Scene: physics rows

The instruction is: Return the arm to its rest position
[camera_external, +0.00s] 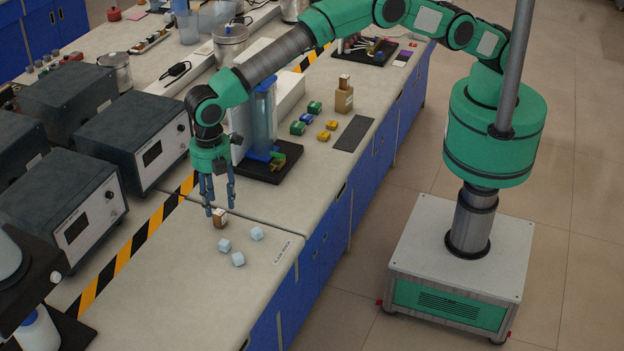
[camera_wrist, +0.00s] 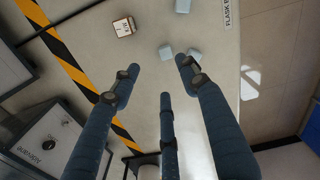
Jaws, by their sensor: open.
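My gripper (camera_external: 217,197) hangs from the green and black arm, fingers pointing down over the near part of the bench. In the wrist view its blue fingers (camera_wrist: 160,88) are spread apart with nothing between them. A small brown block with a white label (camera_external: 219,218) stands on the bench just below and beside the fingertips. It also shows in the wrist view (camera_wrist: 124,27), beyond the fingertips. The arm reaches out across the bench from my base at the right.
Several pale blue cubes (camera_external: 238,259) lie near the brown block. Grey instrument boxes (camera_external: 135,138) line the left, behind a yellow-black striped tape (camera_external: 122,253). A clear column on a black stand (camera_external: 264,120) rises close behind the gripper. The bench front (camera_external: 215,315) is bare.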

